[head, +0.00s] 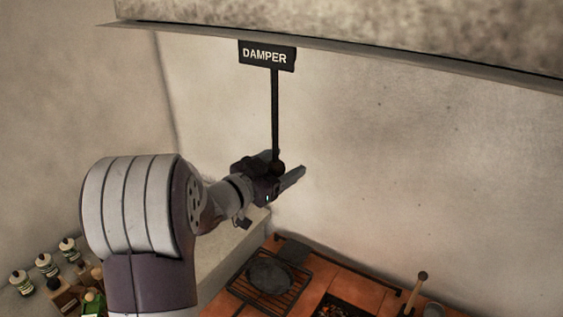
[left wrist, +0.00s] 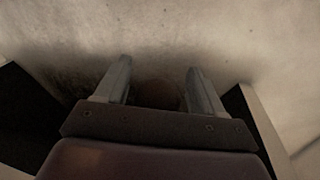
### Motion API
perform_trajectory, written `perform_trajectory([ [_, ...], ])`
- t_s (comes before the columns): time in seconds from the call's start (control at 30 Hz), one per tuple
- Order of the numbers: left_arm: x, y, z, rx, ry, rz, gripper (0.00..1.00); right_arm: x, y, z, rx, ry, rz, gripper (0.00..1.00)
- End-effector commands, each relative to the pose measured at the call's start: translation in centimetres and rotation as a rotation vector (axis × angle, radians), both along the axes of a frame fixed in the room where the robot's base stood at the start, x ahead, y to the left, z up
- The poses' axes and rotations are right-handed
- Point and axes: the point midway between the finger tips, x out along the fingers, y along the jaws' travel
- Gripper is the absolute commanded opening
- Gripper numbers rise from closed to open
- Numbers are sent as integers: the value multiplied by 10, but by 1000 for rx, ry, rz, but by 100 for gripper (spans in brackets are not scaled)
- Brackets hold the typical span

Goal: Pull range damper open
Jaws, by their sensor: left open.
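The range damper is a thin dark rod (head: 275,110) hanging from under the hood, with a black plate (head: 267,55) reading DAMPER at its top. A dark round knob (head: 277,168) is at the rod's lower end. My left gripper (head: 288,164) is open at the knob, which appears to lie between its fingers. In the left wrist view the open fingers (left wrist: 158,80) stand on either side of a dim brownish round shape (left wrist: 157,94), probably the knob. Contact cannot be told. My right gripper is not in view.
The hood's edge (head: 340,50) runs across the top. Below are a tiled range top with a black grate and pan (head: 269,276), glowing coals (head: 335,309) and a wooden-handled tool (head: 415,290). Several bottles (head: 46,264) stand at lower left. The wall right of the rod is bare.

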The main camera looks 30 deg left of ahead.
Motion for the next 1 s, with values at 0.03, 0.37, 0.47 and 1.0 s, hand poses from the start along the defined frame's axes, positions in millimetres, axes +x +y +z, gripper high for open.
perform_trajectory([
  [0.03, 0, 0, 0, 0, 0, 0, 68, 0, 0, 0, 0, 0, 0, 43],
  [0.37, 0, 0, 0, 0, 1, 0, 0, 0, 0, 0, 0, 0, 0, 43],
  [0.47, 0, 0, -3, 0, 1, 0, 0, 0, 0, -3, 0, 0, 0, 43],
  [1.0, -1, 0, -77, -1, 6, -1, 0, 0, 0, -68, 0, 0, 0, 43],
])
